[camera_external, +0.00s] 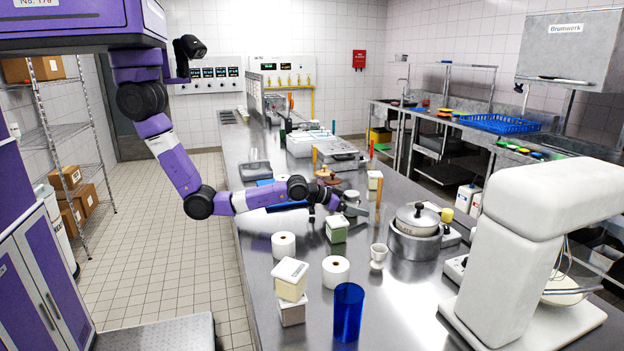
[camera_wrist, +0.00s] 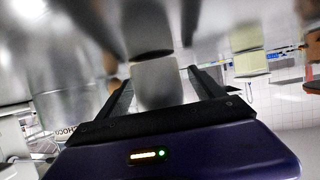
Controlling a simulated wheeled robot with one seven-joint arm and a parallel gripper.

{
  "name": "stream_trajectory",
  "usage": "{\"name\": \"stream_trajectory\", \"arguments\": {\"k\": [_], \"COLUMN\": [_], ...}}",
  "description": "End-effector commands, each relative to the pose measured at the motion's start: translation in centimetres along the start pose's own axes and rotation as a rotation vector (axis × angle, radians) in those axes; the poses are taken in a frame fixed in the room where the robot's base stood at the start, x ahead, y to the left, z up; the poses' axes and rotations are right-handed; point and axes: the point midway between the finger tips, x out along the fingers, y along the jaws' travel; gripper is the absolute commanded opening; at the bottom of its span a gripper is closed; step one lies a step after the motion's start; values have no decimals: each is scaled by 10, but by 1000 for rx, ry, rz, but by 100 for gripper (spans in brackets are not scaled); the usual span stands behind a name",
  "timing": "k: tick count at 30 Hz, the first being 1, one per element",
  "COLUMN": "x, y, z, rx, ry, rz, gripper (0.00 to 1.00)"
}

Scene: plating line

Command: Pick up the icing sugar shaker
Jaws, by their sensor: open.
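My gripper (camera_external: 352,208) reaches over the steel counter from the left, low among small objects. In the wrist view, my gripper (camera_wrist: 160,77) is open, with one dark finger on each side of a pale, rounded cylinder (camera_wrist: 157,86) with a dark band. This cylinder looks like the icing sugar shaker, but no label on it can be read. The wrist picture is tilted and blurred, so I cannot tell whether the fingers touch it. In the external view a small pale top (camera_external: 351,196) shows right at the gripper, partly hidden by it.
A large white mixer (camera_external: 520,250) fills the right.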

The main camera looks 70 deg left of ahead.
Motion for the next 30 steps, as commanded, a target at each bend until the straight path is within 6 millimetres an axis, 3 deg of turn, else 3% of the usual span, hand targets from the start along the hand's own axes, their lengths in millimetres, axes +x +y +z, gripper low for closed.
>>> {"name": "stream_trajectory", "arguments": {"k": [5, 15, 17, 25, 30], "x": [0, 0, 0, -1, -4], "y": [0, 0, 0, 0, 0], "z": [0, 0, 0, -2, -12], "rx": [0, 0, 0, 0, 0], "ry": [0, -1, 1, 1, 3], "rz": [0, 0, 0, 0, 0], "gripper": [77, 13, 4, 4, 4]}}
